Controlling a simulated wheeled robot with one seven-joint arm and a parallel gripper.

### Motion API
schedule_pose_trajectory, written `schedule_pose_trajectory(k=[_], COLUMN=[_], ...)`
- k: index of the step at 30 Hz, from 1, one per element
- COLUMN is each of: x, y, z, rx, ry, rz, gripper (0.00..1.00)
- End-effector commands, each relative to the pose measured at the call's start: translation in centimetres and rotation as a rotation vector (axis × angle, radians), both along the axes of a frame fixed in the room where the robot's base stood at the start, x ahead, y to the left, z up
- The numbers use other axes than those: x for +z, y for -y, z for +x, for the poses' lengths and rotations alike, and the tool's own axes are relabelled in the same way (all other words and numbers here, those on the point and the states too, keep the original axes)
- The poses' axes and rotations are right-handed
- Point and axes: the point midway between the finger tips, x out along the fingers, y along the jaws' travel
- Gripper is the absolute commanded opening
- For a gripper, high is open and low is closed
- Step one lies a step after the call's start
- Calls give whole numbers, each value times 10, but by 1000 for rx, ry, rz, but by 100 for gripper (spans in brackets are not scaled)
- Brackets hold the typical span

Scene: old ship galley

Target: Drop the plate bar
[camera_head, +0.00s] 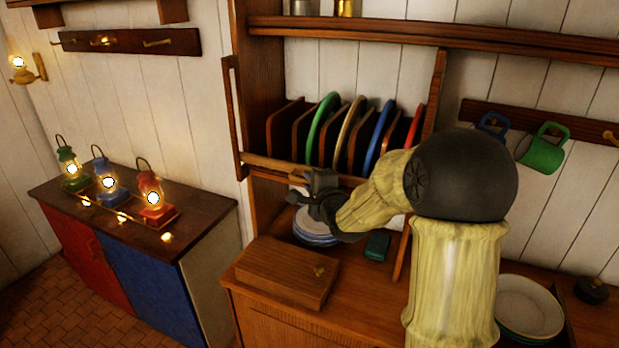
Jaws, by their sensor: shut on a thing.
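The plate bar (270,163) is a light wooden rail lying across the low front of the plate rack (270,130). My gripper (301,179) is shut on the bar near its middle, reaching in from the right. The dark gripper hides part of the bar, and its right end runs behind my arm. Behind the bar, a green plate (317,125), a cream plate (349,130), a blue plate (378,135) and a red plate (415,127) stand on edge between wooden dividers. My arm partly hides the rack's right side.
Stacked plates (314,238) sit below my gripper. A wooden box (285,272) and a green block (377,246) lie on the counter. More plates (530,306) stand at right. A green mug (543,149) and a blue mug (492,126) hang on the wall. Lit lanterns (109,186) stand at left.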

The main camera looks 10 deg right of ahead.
Motion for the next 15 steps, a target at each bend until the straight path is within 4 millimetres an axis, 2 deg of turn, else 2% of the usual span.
schedule_pose_trajectory(k=[1,3,15], x=[-9,-13,-18], y=[0,0,0], z=[0,0,-1], rx=[0,0,0], ry=[-3,-2,-9], rz=[1,0,0], gripper=[0,0,0])
